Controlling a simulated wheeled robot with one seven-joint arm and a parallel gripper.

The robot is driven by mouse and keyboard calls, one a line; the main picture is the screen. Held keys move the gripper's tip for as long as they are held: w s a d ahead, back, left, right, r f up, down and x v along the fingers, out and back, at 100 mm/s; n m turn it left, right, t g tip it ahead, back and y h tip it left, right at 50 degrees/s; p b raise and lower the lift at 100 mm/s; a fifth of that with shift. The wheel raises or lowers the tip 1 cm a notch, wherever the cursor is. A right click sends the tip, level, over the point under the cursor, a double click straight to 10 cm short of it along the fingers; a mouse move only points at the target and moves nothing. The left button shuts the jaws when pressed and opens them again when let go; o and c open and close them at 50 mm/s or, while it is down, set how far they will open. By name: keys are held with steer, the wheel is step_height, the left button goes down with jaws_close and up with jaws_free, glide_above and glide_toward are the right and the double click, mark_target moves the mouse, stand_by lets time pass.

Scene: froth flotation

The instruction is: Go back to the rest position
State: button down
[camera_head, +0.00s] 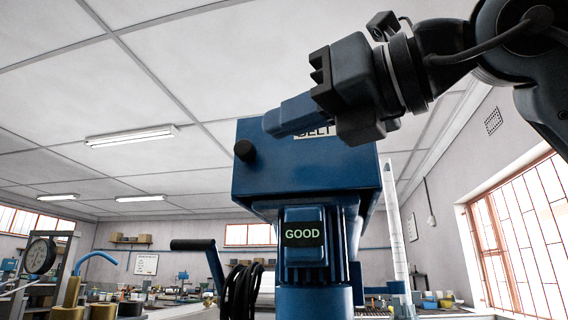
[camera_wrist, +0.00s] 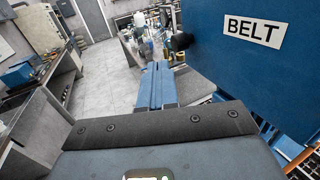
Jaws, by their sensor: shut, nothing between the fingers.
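My gripper (camera_head: 285,120) is raised in front of the upper part of a blue machine (camera_head: 262,182). Its blue fingers are together with nothing between them, and they point left in the head view. In the wrist view the shut fingers (camera_wrist: 157,86) extend over the floor, beside the blue machine housing (camera_wrist: 235,65) with its BELT label (camera_wrist: 253,30). In the head view the gripper partly hides that label. I cannot tell from the head view how far the fingers are from the housing.
A black knob (camera_head: 244,150) sticks out of the housing. A GOOD display (camera_head: 303,234) sits below it, with a black-handled lever (camera_head: 193,245) at left. A dial gauge (camera_head: 40,256) stands far left. A barred window (camera_head: 522,235) is at right. Floor (camera_wrist: 105,75) shows clear in the wrist view.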

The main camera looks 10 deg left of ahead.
steer(key=shift+d+f, duration=0.1)
steer(key=s+d+f+m+t+h+p, duration=0.15)
steer(key=d+f+m+t, duration=0.35)
steer(key=f+m, duration=0.6)
steer(key=s+d+f+m+t, duration=0.3)
steer(key=d+f+m+t, duration=0.3)
steer(key=f+m, duration=0.55)
steer(key=s+d+f+m+t+h+p, duration=0.1)
steer(key=s+d+f+m+t, duration=0.3)
steer(key=f+m, duration=0.7)
steer(key=s+d+f+m+g+h, duration=0.2)
steer(key=s+d+f+m+h, duration=0.2)
steer(key=s+f, duration=0.3)
steer(key=s+d+f+m+g+h+p, duration=0.1)
steer(key=s+d+f+m+g+h, duration=0.2)
steer(key=s+f+m+h, duration=0.2)
steer(key=s+d+f+m+g+h+p, duration=0.1)
steer(key=s+d+f+m+g+h, duration=0.2)
steer(key=s+f, duration=0.7)
steer(key=d+m+h, duration=0.1)
steer(key=m+h, duration=0.1)
steer(key=m, duration=0.1)
steer(key=shift+s+d+f, duration=0.2)
steer(key=shift+d+f, duration=0.05)
steer(key=shift+d, duration=0.1)
